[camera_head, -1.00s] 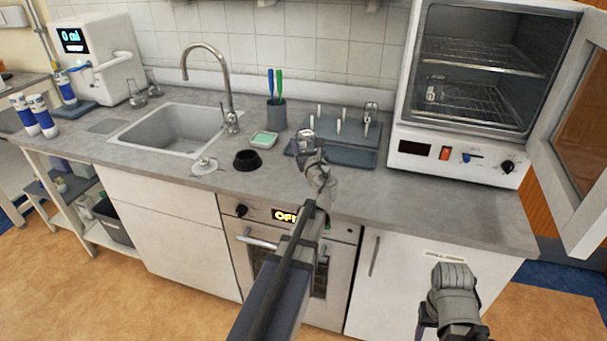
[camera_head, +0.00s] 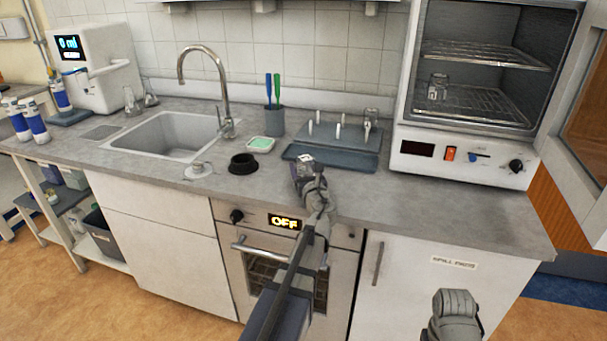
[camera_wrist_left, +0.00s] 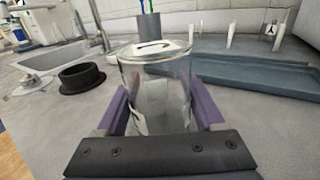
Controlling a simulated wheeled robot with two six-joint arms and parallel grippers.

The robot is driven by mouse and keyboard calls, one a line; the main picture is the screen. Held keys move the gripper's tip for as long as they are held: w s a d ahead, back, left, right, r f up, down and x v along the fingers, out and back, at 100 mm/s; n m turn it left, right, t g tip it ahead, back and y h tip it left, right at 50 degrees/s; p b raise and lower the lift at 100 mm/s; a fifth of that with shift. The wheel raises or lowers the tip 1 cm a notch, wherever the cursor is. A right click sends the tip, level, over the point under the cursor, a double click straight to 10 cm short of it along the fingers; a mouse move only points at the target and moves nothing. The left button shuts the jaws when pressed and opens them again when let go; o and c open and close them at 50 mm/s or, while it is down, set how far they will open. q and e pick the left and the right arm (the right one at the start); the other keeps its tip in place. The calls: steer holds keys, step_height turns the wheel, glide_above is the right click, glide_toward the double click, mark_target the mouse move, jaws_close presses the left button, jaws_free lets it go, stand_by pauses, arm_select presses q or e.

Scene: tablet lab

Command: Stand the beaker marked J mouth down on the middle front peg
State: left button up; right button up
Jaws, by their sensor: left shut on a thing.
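My left gripper (camera_head: 306,172) is shut on a clear glass beaker (camera_wrist_left: 158,95), held over the counter in front of the peg rack. A white patch with a dark mark, too slanted to read surely, faces up on the beaker's top, which looks like its closed base, so the mouth seems to point down. The blue-grey rack (camera_head: 300,150) has upright white pegs in two rows; the middle front peg (camera_head: 338,131) is bare. Another glass beaker (camera_head: 371,115) stands at the rack's back right; it also shows in the wrist view (camera_wrist_left: 275,25). My right gripper (camera_head: 455,305) is low at right, its fingers unclear.
The open oven (camera_head: 460,150) at right holds a glass (camera_head: 438,85). Counter in front of the rack is clear.

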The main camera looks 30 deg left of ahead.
arm_select(q)
steer(key=shift+f, duration=0.1)
steer(key=o, duration=1.5)
steer(key=shift+o, duration=0.2)
steer(key=shift+s+r, duration=0.1)
steer(key=shift+r, duration=0.15)
steer(key=v, duration=1.2)
steer(key=shift+f, duration=0.1)
